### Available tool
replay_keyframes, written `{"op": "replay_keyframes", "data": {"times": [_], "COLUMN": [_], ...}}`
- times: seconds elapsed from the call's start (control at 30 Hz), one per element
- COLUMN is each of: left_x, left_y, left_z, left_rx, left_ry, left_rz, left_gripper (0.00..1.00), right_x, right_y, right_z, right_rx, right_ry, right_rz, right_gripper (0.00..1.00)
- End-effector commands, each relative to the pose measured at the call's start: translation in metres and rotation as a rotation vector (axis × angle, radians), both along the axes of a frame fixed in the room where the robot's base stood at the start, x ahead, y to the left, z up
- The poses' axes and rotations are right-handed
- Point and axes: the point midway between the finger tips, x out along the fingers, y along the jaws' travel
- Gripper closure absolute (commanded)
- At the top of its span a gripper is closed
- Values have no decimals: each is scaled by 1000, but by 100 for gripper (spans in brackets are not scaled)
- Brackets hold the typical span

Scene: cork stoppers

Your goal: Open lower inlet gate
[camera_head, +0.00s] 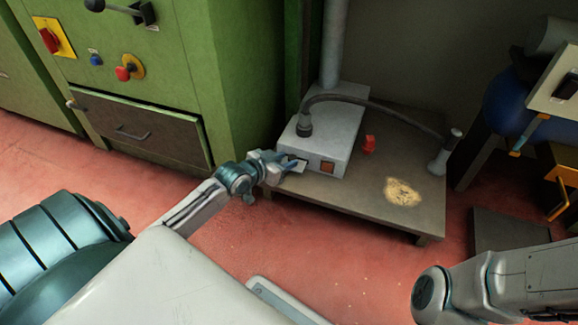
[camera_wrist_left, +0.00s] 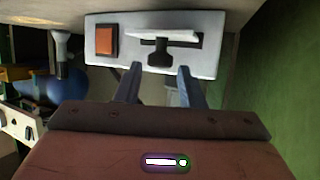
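A pale grey box (camera_head: 325,140) stands on a low brown table. Its front face (camera_wrist_left: 215,58) carries a dark slot with a white plate (camera_wrist_left: 163,36) and a black handle (camera_wrist_left: 158,52), and an orange square (camera_head: 327,167) beside them. I take the plate and handle to be the lower inlet gate. My left gripper (camera_head: 284,163) is at the box's front; in the left wrist view (camera_wrist_left: 157,80) its two fingers are apart, with nothing between the tips. The handle lies just beyond the tips, roughly between them. Contact cannot be told. My right gripper is not in view.
The low table (camera_head: 345,203) also bears a red piece (camera_head: 369,144), a hose (camera_head: 375,103) with a grey nozzle (camera_head: 444,155) and a tan patch (camera_head: 402,192). A green cabinet (camera_head: 245,75) stands close on the left. A blue rounded object (camera_head: 505,105) is at right.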

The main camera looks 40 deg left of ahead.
Motion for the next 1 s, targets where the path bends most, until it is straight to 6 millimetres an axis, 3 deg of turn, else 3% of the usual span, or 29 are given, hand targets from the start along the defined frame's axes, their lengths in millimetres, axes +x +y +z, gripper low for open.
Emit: {"op": "replay_keyframes", "data": {"times": [0.03, 0.2, 0.53, 0.73, 0.87, 1.0], "left_x": [6, 18, 20, 20, 20, 12], "left_y": [-1, -3, -3, -3, -3, -5], "left_z": [-6, -9, -8, -8, -8, -4], "left_rx": [-1, -1, 1, 1, 1, 0], "left_ry": [-2, -1, 1, 1, 1, 3], "left_rz": [1, 0, 0, 0, 0, -1], "left_gripper": [65, 65, 65, 100, 100, 100], "right_x": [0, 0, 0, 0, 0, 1], "right_y": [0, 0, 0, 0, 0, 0], "right_z": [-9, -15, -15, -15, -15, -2], "right_rx": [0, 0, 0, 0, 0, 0], "right_ry": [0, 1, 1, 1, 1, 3], "right_rz": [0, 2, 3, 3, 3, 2], "right_gripper": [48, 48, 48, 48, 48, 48]}}
